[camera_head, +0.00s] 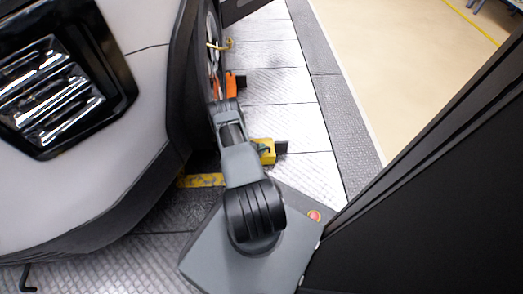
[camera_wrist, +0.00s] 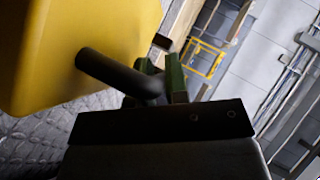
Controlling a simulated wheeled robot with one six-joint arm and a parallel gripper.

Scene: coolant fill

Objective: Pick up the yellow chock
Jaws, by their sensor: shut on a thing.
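The yellow chock (camera_head: 266,156) is beside my forearm in the head view, right of the vehicle. In the wrist view the chock (camera_wrist: 70,45) fills the upper left, close to the camera, with a dark round bar (camera_wrist: 115,75) sticking out of it. My gripper (camera_wrist: 162,78) is shut on this bar, its green-edged fingers at the bar's end. In the head view my arm hides most of the gripper. I cannot tell whether the chock touches the floor.
A white vehicle (camera_head: 90,190) with a dark lower sill stands close on the left. An orange chock (camera_head: 226,87) is by its wheel (camera_head: 212,45). A yellow floor stripe (camera_head: 202,181) runs near my arm. Light tiled floor (camera_head: 298,125) is clear to the right.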

